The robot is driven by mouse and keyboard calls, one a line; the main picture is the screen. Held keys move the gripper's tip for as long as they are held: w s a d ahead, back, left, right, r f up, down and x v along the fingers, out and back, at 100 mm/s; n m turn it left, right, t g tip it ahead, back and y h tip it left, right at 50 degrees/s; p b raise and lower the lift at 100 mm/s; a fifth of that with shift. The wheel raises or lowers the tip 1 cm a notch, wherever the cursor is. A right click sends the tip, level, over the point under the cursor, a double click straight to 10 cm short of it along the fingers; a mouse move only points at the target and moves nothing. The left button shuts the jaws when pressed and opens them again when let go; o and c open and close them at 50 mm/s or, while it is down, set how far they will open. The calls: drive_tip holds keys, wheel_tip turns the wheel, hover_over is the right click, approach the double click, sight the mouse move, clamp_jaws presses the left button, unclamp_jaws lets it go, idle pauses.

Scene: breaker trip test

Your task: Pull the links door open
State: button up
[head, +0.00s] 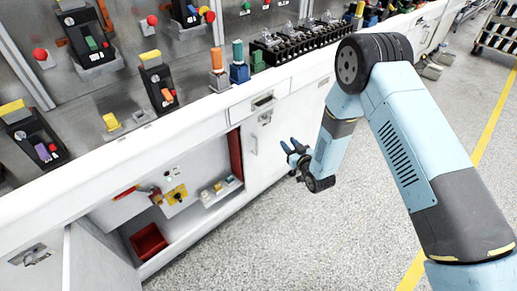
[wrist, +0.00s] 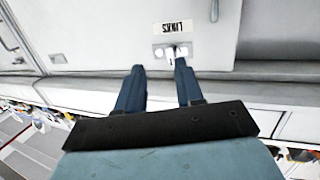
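The links door (head: 270,150) is a white cabinet front below a drawer and looks closed. It fills the upper part of the wrist view (wrist: 110,35), where its LINKS label (wrist: 172,27) appears upside down. A small metal plate (wrist: 161,53) sits beside the label, with the right fingertip overlapping it in the picture. The door's vertical bar handle (wrist: 214,10) is at the top right of the wrist view, and shows in the head view (head: 254,144). My gripper (head: 289,144) is open and empty in front of the door; its fingers (wrist: 158,68) are apart. Contact is unclear.
Left of the door is an open compartment with a red bin (head: 148,242) and a pale tray (head: 222,190). The counter above carries breakers and a black terminal row (head: 300,43). The speckled floor (head: 300,235) is clear.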

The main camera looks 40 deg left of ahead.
drive_tip(key=s+a+f+n+g+y, duration=0.1)
drive_tip(key=s+f+y, duration=0.1)
drive_tip(key=s+f, duration=0.6)
drive_tip(key=x, duration=1.3)
drive_tip(key=shift+a, duration=0.25)
drive_tip(key=shift+w+f, duration=0.1)
clamp_jaws()
idle(0.6)
